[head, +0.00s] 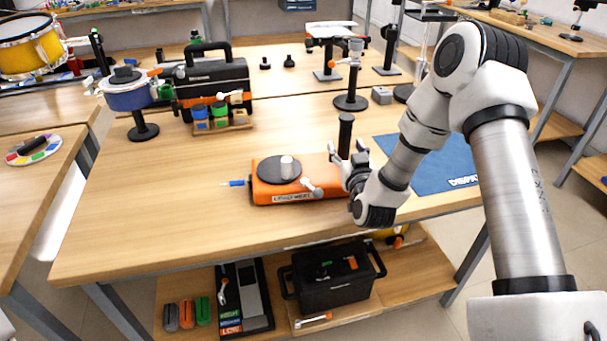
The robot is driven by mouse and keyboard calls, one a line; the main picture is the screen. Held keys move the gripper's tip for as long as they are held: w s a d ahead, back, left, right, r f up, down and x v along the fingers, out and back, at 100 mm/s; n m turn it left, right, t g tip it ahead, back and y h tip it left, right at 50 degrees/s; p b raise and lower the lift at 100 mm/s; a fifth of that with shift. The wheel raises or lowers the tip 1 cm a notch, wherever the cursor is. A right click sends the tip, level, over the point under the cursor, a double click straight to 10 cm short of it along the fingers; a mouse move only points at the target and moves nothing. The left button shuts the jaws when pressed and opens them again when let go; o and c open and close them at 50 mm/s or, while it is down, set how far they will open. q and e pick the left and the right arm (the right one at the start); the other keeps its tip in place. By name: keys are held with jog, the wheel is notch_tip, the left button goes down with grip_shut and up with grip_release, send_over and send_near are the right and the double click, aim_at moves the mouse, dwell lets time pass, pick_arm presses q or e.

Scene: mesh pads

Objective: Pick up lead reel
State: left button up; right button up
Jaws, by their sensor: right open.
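An orange box (285,195) with a black disc and a pale knob on top looks like the lead reel. It lies on the wooden table, and a short lead with a blue tip sticks out at its left end. A black upright post (345,128) with a wider top rises at the box's right end; I cannot tell whether it is part of the box. My right gripper (347,158) is open at this right end, its fingers close to the post. Contact is unclear, and the wrist hides part of the box. My left gripper is not in view.
A blue mat (440,165) lies to the right, partly behind my right arm. A black toolbox (213,80) and a blue pot-like thing on a stand (128,97) are at the back left. Stands are at the back right. The table's front left is clear.

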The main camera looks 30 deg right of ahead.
jog(key=w, duration=0.1)
jog(key=w+d, duration=0.1)
jog(key=shift+w+d+f, duration=0.2)
jog(key=shift+w+f, duration=0.1)
jog(key=shift+f, duration=0.05)
jog(key=shift+a+r, duration=0.15)
jog(key=shift+a, duration=0.05)
grip_shut()
jog(key=shift+r, duration=0.15)
